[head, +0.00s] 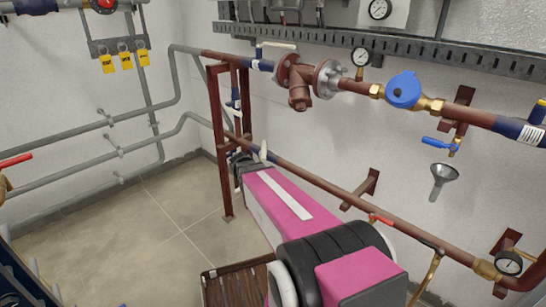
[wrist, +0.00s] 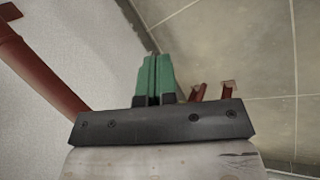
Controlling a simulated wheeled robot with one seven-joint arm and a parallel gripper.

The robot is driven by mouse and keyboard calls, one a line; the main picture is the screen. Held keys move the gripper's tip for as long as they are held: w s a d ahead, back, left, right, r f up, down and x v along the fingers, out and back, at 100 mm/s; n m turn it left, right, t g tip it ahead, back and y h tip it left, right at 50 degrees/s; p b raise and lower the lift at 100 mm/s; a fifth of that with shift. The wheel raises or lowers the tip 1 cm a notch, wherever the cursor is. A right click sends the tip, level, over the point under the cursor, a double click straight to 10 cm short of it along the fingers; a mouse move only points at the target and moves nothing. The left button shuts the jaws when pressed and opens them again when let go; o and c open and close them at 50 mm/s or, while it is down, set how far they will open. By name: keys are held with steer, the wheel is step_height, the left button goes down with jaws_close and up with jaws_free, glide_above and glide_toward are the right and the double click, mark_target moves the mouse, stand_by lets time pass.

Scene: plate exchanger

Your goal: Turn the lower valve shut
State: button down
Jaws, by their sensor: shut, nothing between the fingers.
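The lower pipe (head: 330,189) runs diagonally along the wall. A small white lever (head: 263,149) stands up at its far end, beside the red-brown frame, and appears to belong to the lower valve. The valve body is mostly hidden behind my pink arm. My gripper (head: 238,157) is at that end of the pipe, close to the lever; I cannot tell whether they touch. In the wrist view the green fingers (wrist: 155,78) are pressed together with nothing between them. The lever does not show clearly there.
The red-brown frame post (head: 217,150) stands just left of my gripper. Above are the upper pipe (head: 455,114), a flanged strainer (head: 300,80) and a blue-capped fitting (head: 403,90). A red-handled tap (head: 381,219) sits nearer on the lower pipe. The tiled floor (head: 150,225) at left is clear.

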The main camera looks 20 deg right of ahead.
mark_target(264, 149)
steer(key=s+a+t+y, duration=0.2)
steer(key=s+a+y, duration=0.3)
steer(key=s, duration=0.3)
steer(key=w+d+r+m+t+y, duration=0.1)
steer(key=w+d+r+t+y, duration=0.3)
steer(key=d+r, duration=0.6)
steer(key=w+d+r+m+t, duration=0.2)
steer(key=w+d+r, duration=0.4)
steer(key=d+r, duration=0.45)
steer(key=w+a+f, duration=0.6)
steer(key=a+f, duration=0.1)
steer(key=shift+a+f, duration=0.3)
steer(key=shift+a, duration=0.1)
steer(key=shift+w+a, duration=0.1)
